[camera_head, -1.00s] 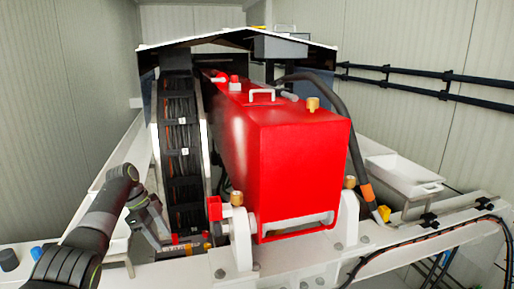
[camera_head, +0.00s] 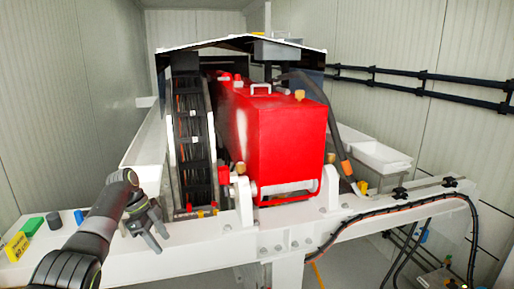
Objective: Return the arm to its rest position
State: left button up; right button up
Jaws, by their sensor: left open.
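My left arm comes in from the lower left, black and grey with green rings. My left gripper (camera_head: 149,232) is open and empty, with its fingers apart over the left part of the white beam (camera_head: 200,257). The red pump housing (camera_head: 283,140), with a white handle and brass fittings, stands to its right, well apart from it. The tall black cable chain (camera_head: 190,140) stands between them, behind the gripper. My right gripper is not in view.
On the beam's left end are a yellow sign (camera_head: 17,246), a green block (camera_head: 31,227), a dark cylinder (camera_head: 54,220) and a blue cylinder (camera_head: 79,216). A black hose (camera_head: 325,115) runs down right of the housing. White trays (camera_head: 383,158) stand at the right. Black rails line the right wall.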

pick_arm(q)
jog(key=s+a+f+n+y+b, duration=0.1)
jog(key=s+f+n, duration=0.15)
jog(key=f, duration=0.85)
jog(key=s+a+f+n+y+b, duration=0.1)
jog(key=s+a+f+n, duration=0.15)
jog(key=f, duration=0.75)
jog(key=s+a+f+n+b, duration=0.15)
jog(key=s+f, duration=0.25)
jog(key=f, duration=0.7)
jog(key=s+a+f+n+y+b, duration=0.15)
jog(key=s+f+n, duration=0.35)
jog(key=s+f, duration=0.8)
jog(key=s+f+n+y+b, duration=0.2)
jog(key=s+f+n, duration=0.2)
jog(key=s+f, duration=1.4)
jog(key=s+d+f+n+b, duration=0.1)
jog(key=s+d, duration=0.1)
jog(key=s, duration=0.8)
jog(key=s+d+f+n+t, duration=0.1)
jog(key=s+f+n, duration=0.1)
jog(key=s, duration=0.9)
jog(key=shift+d+f+b, duration=0.3)
jog(key=shift+d+b, duration=0.05)
jog(key=shift+b, duration=0.05)
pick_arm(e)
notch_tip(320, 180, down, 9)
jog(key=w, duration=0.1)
